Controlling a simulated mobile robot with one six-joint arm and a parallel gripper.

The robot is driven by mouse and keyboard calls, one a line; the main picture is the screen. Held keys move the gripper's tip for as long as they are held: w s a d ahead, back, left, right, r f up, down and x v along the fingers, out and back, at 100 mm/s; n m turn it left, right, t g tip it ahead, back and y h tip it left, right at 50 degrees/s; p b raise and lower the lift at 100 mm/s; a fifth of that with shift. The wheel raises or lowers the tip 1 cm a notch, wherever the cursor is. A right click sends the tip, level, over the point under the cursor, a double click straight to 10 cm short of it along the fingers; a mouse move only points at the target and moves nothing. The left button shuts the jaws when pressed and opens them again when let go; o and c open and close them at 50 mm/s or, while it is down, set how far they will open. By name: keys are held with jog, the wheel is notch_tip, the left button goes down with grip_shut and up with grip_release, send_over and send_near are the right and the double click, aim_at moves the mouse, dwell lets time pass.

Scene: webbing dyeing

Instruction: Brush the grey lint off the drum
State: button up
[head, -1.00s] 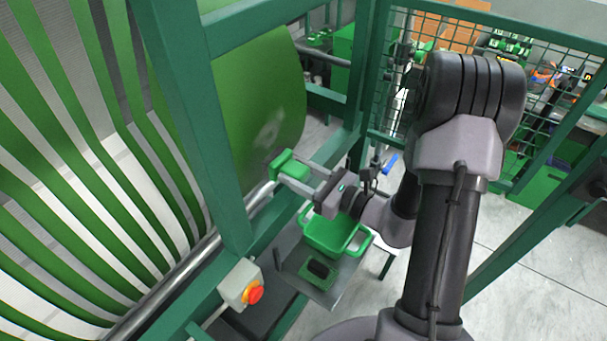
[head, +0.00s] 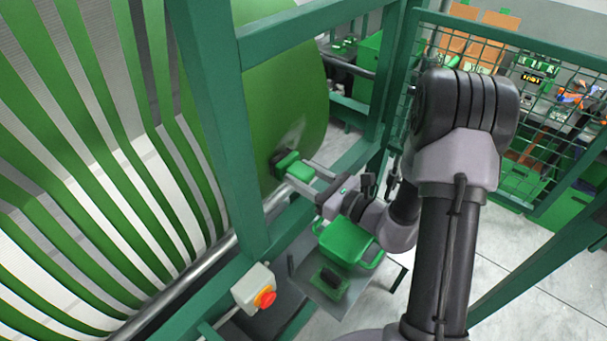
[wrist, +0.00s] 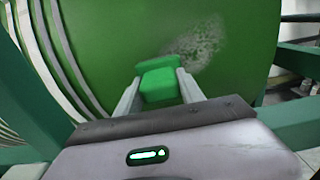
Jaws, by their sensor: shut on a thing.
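The large green drum (head: 290,80) stands behind the green frame. A speckled grey lint patch (wrist: 197,45) shows on its face in the wrist view, just above and right of the brush; in the head view it is only a faint smudge (head: 293,134). My gripper (head: 294,171) is shut on a green block-shaped brush (head: 288,161) with a dark bristle side towards the drum. In the wrist view the brush (wrist: 158,80) sits between both fingers, over the drum face below the patch. I cannot tell whether its bristles touch the drum.
Frame posts (head: 222,120) stand close left of the brush, with a metal roller bar (head: 185,285) below. A green tub (head: 345,243) and a dark block on a green pad (head: 331,281) lie under my arm. A red-button box (head: 253,286) is on the frame. Mesh fencing (head: 540,95) stands right.

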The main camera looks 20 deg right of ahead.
jog(key=shift+x, duration=0.95)
